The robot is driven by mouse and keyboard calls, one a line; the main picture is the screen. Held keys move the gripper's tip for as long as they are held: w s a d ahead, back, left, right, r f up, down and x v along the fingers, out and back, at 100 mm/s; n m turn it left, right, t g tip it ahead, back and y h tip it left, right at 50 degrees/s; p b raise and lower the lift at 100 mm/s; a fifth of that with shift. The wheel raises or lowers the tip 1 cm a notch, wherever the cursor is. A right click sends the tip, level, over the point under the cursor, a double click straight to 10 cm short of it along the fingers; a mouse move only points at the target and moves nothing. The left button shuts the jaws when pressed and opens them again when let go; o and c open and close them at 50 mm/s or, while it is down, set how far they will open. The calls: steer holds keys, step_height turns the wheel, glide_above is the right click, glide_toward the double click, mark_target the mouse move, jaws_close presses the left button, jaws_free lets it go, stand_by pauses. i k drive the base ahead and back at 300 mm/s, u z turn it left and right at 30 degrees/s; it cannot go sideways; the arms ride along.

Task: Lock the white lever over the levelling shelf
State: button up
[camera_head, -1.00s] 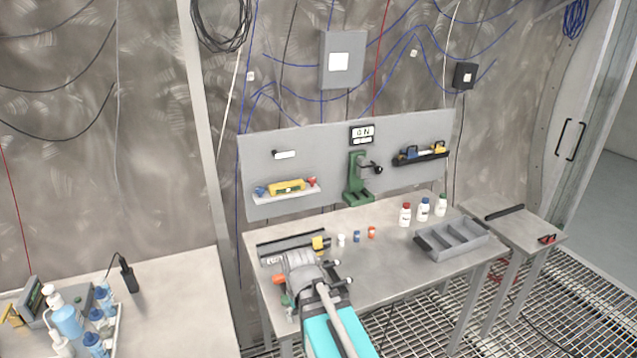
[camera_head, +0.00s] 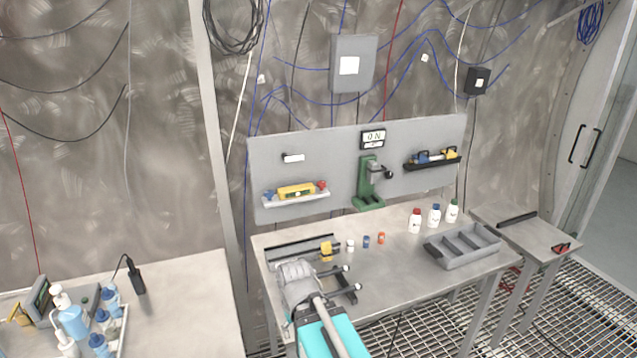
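The white lever (camera_head: 293,158) is a short horizontal bar on the grey back panel, at its upper left. Below it is the levelling shelf (camera_head: 296,201), a narrow white ledge. The shelf bears a yellow level-like block (camera_head: 296,191) with a blue piece at its left end and a red piece at its right end. My gripper (camera_head: 349,281) is over the left front of the workbench, below and well apart from the lever and shelf. Its two dark fingers are spread, with a gap between the tips and nothing seen between them.
A green press (camera_head: 368,187) stands right of the shelf. Small caps, three bottles (camera_head: 434,215) and a grey divided tray (camera_head: 463,246) are on the workbench. A dark rail with a yellow block (camera_head: 326,251) lies behind my gripper. The panel in front of the lever is clear.

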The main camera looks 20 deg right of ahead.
mark_target(285, 158)
steer(key=z, duration=0.05)
steer(key=i, duration=0.85)
steer(key=z, duration=0.55)
